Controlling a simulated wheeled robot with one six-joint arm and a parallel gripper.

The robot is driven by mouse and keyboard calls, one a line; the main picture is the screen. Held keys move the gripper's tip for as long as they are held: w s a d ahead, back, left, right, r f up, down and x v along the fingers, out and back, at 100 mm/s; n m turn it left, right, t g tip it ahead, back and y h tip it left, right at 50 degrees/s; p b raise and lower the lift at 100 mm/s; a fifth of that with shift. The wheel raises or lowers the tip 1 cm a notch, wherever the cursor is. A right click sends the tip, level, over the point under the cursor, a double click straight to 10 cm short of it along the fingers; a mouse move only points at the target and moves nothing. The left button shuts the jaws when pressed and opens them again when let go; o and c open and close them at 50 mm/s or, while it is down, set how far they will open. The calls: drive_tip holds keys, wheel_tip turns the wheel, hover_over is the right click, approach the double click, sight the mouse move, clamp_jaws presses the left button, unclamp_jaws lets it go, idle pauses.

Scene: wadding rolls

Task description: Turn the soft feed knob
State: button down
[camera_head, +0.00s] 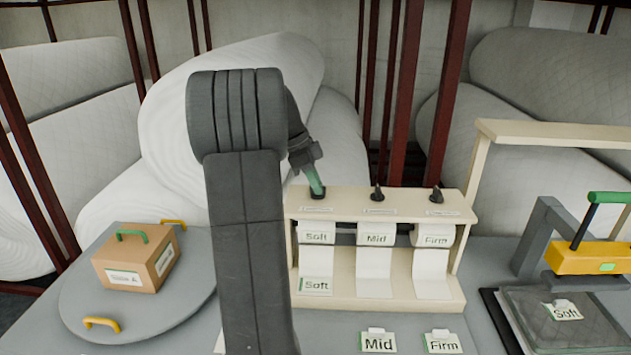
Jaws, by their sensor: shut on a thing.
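A cream dispenser stand (380,293) stands in the middle of the grey table. Its top carries a row of dark knobs, and a white roll with a hanging strip sits below each one. The Soft roll (317,234) is at the left. My gripper (317,190), with green fingers, reaches down onto the soft feed knob at the left end of the top. It is shut on that knob, which is mostly hidden by the fingers. The mid knob (377,193) and the firm knob (436,194) stand free to the right.
A cardboard box (137,262) with a green handle sits on a round grey turntable (80,303) at left. Mid (379,342) and Firm (442,343) cards lie in front.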

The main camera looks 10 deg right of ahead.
drive_tip(key=shift+r, duration=0.1)
idle(0.3)
drive_tip(key=c, duration=1.5)
unclamp_jaws()
drive_tip(key=shift+o, duration=0.2)
drive_tip(key=v, duration=1.3)
drive_tip(key=shift+r, duration=0.35)
drive_tip(key=shift+w+a, duration=0.1)
drive_tip(key=shift+w, duration=0.05)
drive_tip(key=x, duration=1.4)
drive_tip(key=shift+a, duration=0.1)
